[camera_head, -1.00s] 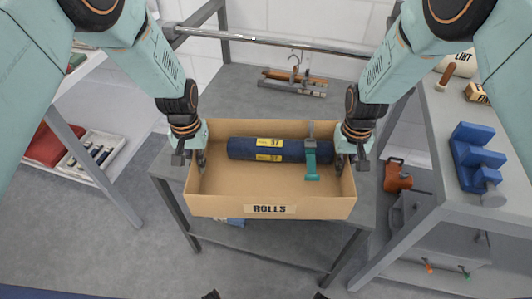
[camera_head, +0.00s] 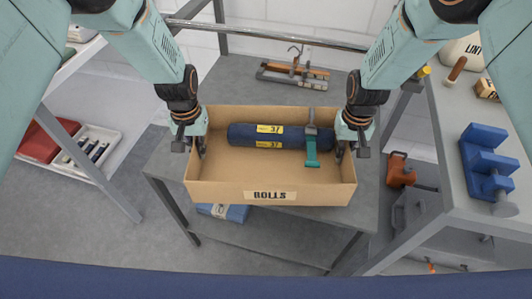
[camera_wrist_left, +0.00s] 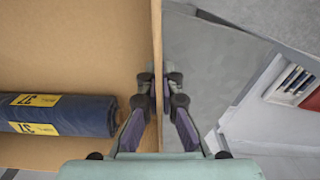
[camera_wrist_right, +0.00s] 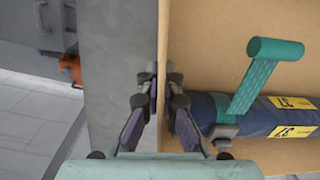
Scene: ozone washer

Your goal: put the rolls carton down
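The rolls carton (camera_head: 222,188) is an open cardboard box labelled ROLLS, over the grey table (camera_head: 165,170). Inside lies a dark blue roll (camera_head: 290,136) with yellow 37 labels, and a teal-handled tool (camera_head: 311,150) lies across it. My left gripper (camera_head: 196,145) is shut on the carton's left wall; the left wrist view shows its fingers (camera_wrist_left: 159,90) on both sides of that wall. My right gripper (camera_head: 350,148) is shut on the right wall, its fingers also pinching it in the right wrist view (camera_wrist_right: 158,90). I cannot tell whether the carton's bottom touches the tabletop.
A rack with wooden-handled pieces (camera_head: 294,73) stands on the table behind the carton. A bench with a blue stepped block (camera_head: 485,160) is at right, and shelves with a white tray (camera_head: 90,150) at left. A blue folded item (camera_head: 225,212) lies on the lower shelf.

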